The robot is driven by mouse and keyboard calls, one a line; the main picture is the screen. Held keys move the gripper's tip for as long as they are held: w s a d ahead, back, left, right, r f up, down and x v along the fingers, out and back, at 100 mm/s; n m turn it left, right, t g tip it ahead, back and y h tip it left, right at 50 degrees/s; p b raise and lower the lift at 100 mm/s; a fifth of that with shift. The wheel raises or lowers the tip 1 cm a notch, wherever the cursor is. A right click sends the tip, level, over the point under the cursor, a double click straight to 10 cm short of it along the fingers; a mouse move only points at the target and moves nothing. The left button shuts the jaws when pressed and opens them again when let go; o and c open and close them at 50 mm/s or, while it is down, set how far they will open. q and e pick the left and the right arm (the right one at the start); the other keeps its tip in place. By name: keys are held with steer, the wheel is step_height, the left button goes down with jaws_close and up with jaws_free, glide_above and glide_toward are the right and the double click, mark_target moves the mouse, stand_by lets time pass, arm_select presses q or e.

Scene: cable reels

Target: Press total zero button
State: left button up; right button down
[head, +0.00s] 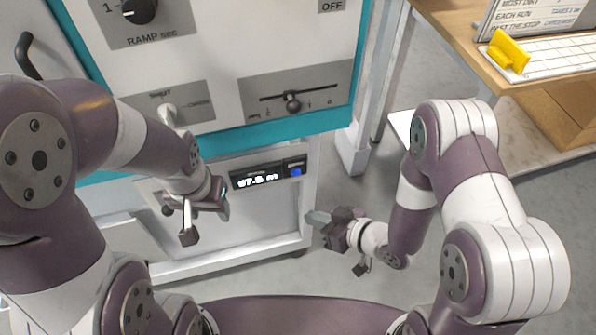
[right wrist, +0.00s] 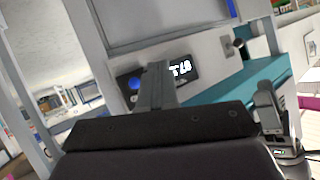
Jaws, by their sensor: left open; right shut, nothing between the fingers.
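The blue button (head: 296,172) sits at the right end of a black counter display (head: 257,180) on the front of the white machine. Its small label is too blurred to read. The display shows a lit number, about 67.3 m. My right gripper (head: 316,217) is shut and empty, below and right of the button, apart from it. In the right wrist view the blue button (right wrist: 134,84) and the display (right wrist: 181,69) show beyond the gripper's fingers (right wrist: 155,85), with the button just left of them. My left gripper (head: 205,225) is open and empty, left of and below the display.
The machine's teal-edged upper panel (head: 215,142) overhangs the display and carries a slider (head: 292,102), a lever and a RAMP knob (head: 140,10). Floor is clear right of the machine.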

mark_target(296, 173)
steer(key=w+a+b, duration=0.1)
steer(key=w+a, duration=0.1)
steer(key=w, duration=0.6)
steer(key=shift+w+a, duration=0.15)
steer(key=shift+a, duration=0.2)
stand_by(1.8)
steer(key=shift+w+a, duration=0.1)
steer(key=shift+w, duration=0.3)
steer(key=shift+w+a, duration=0.15)
steer(key=shift+w, duration=0.25)
stand_by(0.8)
steer(key=shift+s, duration=0.1)
steer(key=shift+s+d+p, duration=0.25)
steer(key=shift+s+p, duration=0.2)
steer(key=shift+s, duration=0.25)
